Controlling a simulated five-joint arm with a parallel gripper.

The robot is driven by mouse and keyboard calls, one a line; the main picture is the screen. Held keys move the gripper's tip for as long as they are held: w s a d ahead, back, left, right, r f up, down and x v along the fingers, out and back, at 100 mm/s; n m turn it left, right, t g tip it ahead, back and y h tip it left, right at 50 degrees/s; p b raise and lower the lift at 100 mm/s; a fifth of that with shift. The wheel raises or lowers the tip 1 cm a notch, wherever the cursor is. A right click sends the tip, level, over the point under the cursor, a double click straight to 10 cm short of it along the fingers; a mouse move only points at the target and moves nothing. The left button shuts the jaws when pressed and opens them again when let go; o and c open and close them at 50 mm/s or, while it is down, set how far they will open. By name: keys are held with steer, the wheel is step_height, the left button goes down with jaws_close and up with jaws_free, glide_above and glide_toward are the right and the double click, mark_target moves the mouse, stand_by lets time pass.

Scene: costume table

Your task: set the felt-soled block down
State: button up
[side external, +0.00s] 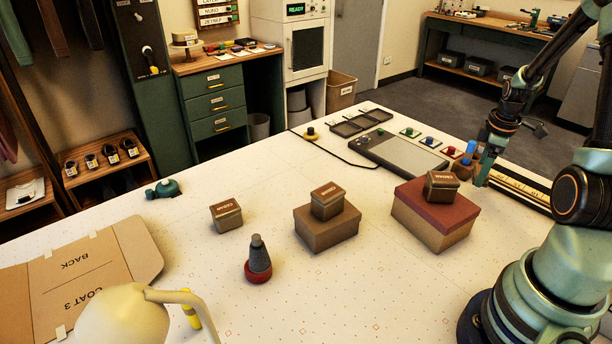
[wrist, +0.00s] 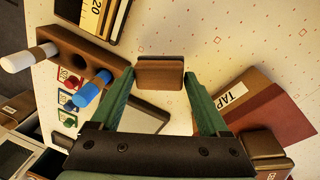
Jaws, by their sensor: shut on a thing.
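In the wrist view a small brown block (wrist: 160,75) sits between the two green fingers of my gripper (wrist: 160,85). A darker strip runs along its upper edge, and I cannot tell whether that is the felt. My gripper is shut on the block over a bare part of the white table (wrist: 215,50). In the side external view my gripper (side external: 484,172) is low at the right side of the table, beyond the red-lidded box. The block does not show clearly there. I cannot tell whether it touches the table.
A brown rack (wrist: 92,52) with a blue stick (wrist: 93,90) and a white stick (wrist: 30,57) stands close beside my gripper. A red-lidded box (side external: 418,222) carries a small tin (side external: 442,187). A grey control panel (side external: 395,154) lies farther left. The table's front middle is largely clear.

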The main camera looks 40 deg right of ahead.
mark_target(471, 198)
steer(key=shift+f, duration=2.75)
steer(key=shift+f, duration=0.15)
steer(key=o, duration=1.2)
steer(key=r, duration=0.4)
steer(key=a+r, duration=0.1)
steer(key=r, duration=0.3)
steer(key=s+r, duration=0.1)
steer(key=r, duration=0.3)
steer(key=shift+a, duration=0.15)
steer(key=w+a+r+m+t, duration=0.1)
steer(key=a+r, duration=0.3)
steer(key=a, duration=0.6)
steer(key=w+a+r+m+t, duration=0.2)
steer(key=a+r, duration=0.2)
steer(key=a, duration=0.6)
steer(key=w+a+r+m+t+y, duration=0.1)
steer(key=a+r, duration=0.3)
steer(key=a, duration=0.6)
steer(key=shift+w+a+t, duration=0.3)
steer(key=shift+w+a, duration=0.1)
steer(key=shift+w, duration=0.35)
